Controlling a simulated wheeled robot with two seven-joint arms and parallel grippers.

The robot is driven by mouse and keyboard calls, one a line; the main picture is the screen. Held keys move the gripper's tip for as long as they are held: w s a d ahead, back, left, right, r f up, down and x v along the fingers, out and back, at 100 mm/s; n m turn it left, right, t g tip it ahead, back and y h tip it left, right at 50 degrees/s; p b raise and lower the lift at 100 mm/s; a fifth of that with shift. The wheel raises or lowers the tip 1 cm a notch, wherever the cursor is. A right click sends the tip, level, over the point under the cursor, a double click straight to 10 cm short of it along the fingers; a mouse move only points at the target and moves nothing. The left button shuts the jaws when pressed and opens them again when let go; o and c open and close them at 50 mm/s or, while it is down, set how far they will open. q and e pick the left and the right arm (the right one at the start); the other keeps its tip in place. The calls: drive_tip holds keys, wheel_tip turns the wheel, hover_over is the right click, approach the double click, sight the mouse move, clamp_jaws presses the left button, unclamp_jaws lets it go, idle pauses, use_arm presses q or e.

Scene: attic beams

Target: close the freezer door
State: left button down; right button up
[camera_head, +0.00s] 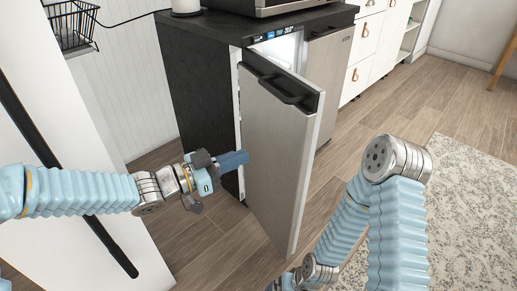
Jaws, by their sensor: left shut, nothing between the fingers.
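The freezer is a dark cabinet (195,85) with a silver-grey door (272,150) standing open, swung out toward me. The door has a black handle (284,90) near its top. Part of the pale, lit interior (285,47) shows above and behind the door. My left gripper (238,159) is shut and empty, its fingertips at the door's left edge in the picture; I cannot tell whether they touch it. My right arm reaches down to the bottom edge, where only part of its gripper (286,283) shows; its fingers are cut off.
A second silver-grey door (328,75) stands to the right of the freezer, then white drawers (366,45). An appliance (290,5) sits on the dark top. A white surface (75,145) stands at the left. Wood floor (395,105) is clear; a patterned rug (465,215) lies at right.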

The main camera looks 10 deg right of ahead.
sight(296, 137)
use_arm(q)
drive_tip(key=b+x, duration=0.1)
drive_tip(key=x, duration=1.2)
drive_tip(key=shift+w+d+f, duration=0.1)
drive_tip(key=shift+w+d, duration=0.05)
drive_tip(key=shift+d, duration=0.15)
drive_tip(key=shift+d+b, duration=0.1)
drive_tip(key=shift+b, duration=0.2)
